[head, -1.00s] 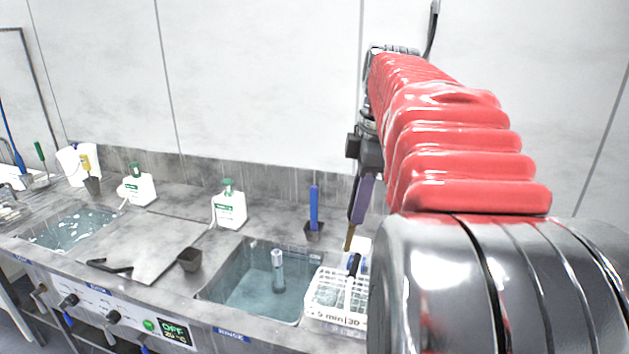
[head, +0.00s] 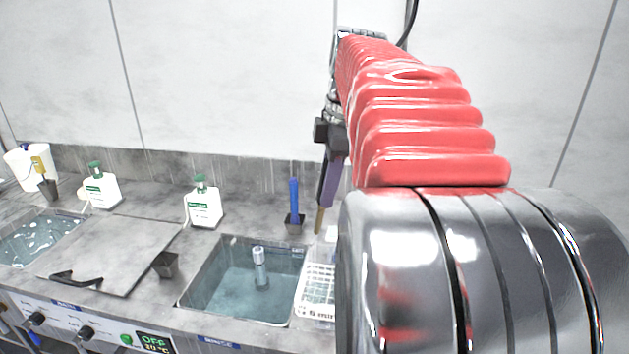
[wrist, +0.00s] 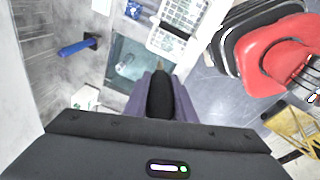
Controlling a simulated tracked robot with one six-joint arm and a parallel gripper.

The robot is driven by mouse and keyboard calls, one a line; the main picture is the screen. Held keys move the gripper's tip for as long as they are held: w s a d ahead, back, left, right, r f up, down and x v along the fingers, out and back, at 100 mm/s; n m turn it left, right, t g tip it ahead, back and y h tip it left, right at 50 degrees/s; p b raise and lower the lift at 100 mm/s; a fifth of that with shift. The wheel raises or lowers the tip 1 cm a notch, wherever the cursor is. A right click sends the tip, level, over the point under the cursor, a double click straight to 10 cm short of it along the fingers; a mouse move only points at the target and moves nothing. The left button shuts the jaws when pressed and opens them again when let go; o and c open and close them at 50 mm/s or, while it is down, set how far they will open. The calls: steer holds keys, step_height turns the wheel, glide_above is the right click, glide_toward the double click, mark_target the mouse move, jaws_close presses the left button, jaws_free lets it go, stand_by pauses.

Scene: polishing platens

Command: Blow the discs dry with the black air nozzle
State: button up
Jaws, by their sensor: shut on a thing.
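My gripper (head: 329,182) has purple fingers and is raised above the counter, right of the rinse basin. In the wrist view, my gripper (wrist: 160,92) is shut on the black air nozzle (wrist: 160,100). A thin brass tip (head: 319,221) points down below the fingers in the head view. A white gridded basket (head: 317,290) stands at the basin's right edge, partly hidden by my arm. The basket also shows in the wrist view (wrist: 196,22), beyond the nozzle tip, with a black piece across it. I cannot make out individual discs.
The rinse basin (head: 215,283) holds water and an upright clear tube (head: 260,268). A blue-handled brush (head: 294,200) stands in a dark cup (head: 295,224) near the tip. White bottles (head: 204,205) line the back.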

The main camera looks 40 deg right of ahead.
step_height(320, 180, down, 8)
steer(key=shift+f, duration=0.15)
stand_by(0.6)
stand_by(1.7)
steer(key=shift+r, duration=2.5)
steer(key=shift+s, duration=0.15)
